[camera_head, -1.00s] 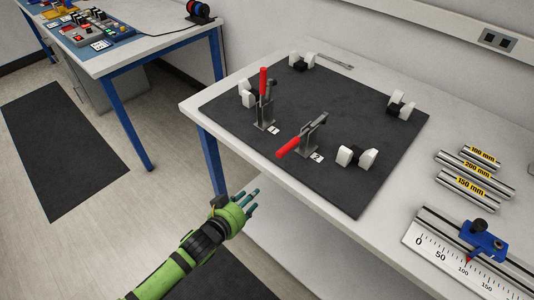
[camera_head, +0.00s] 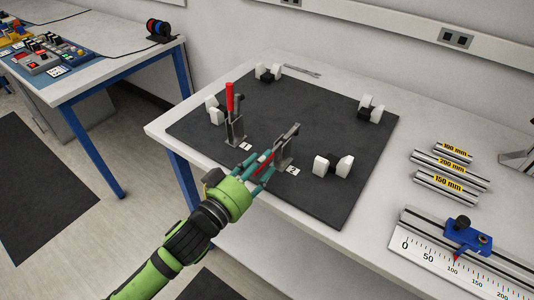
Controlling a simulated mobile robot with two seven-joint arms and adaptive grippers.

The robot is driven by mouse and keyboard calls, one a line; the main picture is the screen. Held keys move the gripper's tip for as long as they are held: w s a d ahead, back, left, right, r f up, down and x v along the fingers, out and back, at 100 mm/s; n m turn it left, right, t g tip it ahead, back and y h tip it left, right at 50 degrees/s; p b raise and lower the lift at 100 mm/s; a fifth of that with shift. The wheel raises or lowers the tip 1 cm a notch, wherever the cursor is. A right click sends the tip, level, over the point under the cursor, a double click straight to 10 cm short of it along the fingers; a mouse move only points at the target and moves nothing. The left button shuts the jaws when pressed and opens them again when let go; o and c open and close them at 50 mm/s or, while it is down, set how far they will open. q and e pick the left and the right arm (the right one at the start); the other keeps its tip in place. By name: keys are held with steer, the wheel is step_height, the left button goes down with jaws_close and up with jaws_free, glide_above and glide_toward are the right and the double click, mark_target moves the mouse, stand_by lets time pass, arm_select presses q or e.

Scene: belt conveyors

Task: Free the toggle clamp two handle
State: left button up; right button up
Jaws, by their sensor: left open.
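Toggle clamp two (camera_head: 286,150) stands on the black mat beside the label "2". Its red handle (camera_head: 264,160) lies low, pointing toward the front left, and is partly hidden by my fingers. My left gripper (camera_head: 257,168) is open, with its teal fingers around or just beside that handle; I cannot tell if they touch it. Toggle clamp one (camera_head: 236,128) stands to the left by the label "1", with its red handle (camera_head: 230,97) upright. My right gripper is not in view.
The black mat (camera_head: 310,105) carries several white-and-black blocks, one (camera_head: 333,165) just right of clamp two. Labelled metal bars (camera_head: 450,170) and a ruler with a blue slider (camera_head: 466,235) lie at the right. A wrench (camera_head: 302,71) lies behind the mat.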

mark_target(276, 149)
arm_select(q)
steer(key=x, duration=0.2)
steer(key=shift+w+d, duration=0.15)
steer(key=shift+w, duration=0.1)
steer(key=shift+w+d, duration=0.15)
steer(key=shift+f, duration=0.1)
jaws_close()
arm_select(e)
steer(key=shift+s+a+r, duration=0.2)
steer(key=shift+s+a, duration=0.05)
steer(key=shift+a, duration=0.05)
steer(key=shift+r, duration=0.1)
